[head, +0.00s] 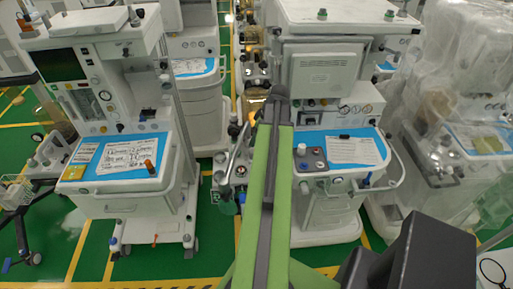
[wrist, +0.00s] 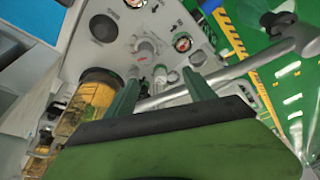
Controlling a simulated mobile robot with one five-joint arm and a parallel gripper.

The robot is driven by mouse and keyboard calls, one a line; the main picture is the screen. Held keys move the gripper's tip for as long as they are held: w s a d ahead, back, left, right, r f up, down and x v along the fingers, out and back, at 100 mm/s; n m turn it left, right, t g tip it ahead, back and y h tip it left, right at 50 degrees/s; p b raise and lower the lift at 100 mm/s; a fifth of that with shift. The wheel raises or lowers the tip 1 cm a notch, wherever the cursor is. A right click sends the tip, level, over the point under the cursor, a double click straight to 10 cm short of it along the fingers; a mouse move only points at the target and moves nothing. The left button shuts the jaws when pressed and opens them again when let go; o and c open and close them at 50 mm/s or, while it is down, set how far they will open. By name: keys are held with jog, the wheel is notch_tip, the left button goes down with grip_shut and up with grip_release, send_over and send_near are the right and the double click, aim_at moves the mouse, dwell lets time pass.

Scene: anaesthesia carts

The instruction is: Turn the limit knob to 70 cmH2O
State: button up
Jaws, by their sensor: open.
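In the wrist view my gripper (wrist: 160,78) is open, its two dark green fingers apart and pointing at a pale panel (wrist: 95,60) of a cart. A small whitish knob-like fitting (wrist: 160,76) shows in the gap between the fingertips, with nothing visibly gripped. Another pale fitting (wrist: 145,48) sits just beyond it. I cannot tell which of these is the limit knob, and no cmH2O scale is readable. In the head view my green arm reaches toward the middle cart (head: 325,65) and hides part of its left side; the gripper itself is not clear there.
A metal bar (wrist: 235,70) crosses behind the right finger. An amber canister (wrist: 90,105) stands left of the left finger. In the head view another cart (head: 125,190) is at left and a plastic-wrapped one (head: 460,95) at right. Green floor (head: 95,235) shows between them.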

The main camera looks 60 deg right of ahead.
jog(key=s+d+n+y, duration=0.1)
jog(key=s+d+n, duration=0.1)
jog(key=d, duration=0.4)
jog(key=b+x, duration=0.5)
jog(key=x, duration=0.1)
jog(key=b+x, duration=0.5)
jog(key=b, duration=0.1)
jog(key=b+x, duration=0.5)
jog(key=x, duration=0.1)
jog(key=shift+w+a+f+b, duration=0.2)
jog(key=shift+w+a+b, duration=0.1)
jog(key=shift+w+a, duration=0.05)
jog(key=shift+r, duration=0.1)
jog(key=shift+t, duration=0.3)
jog(key=c, duration=1.4)
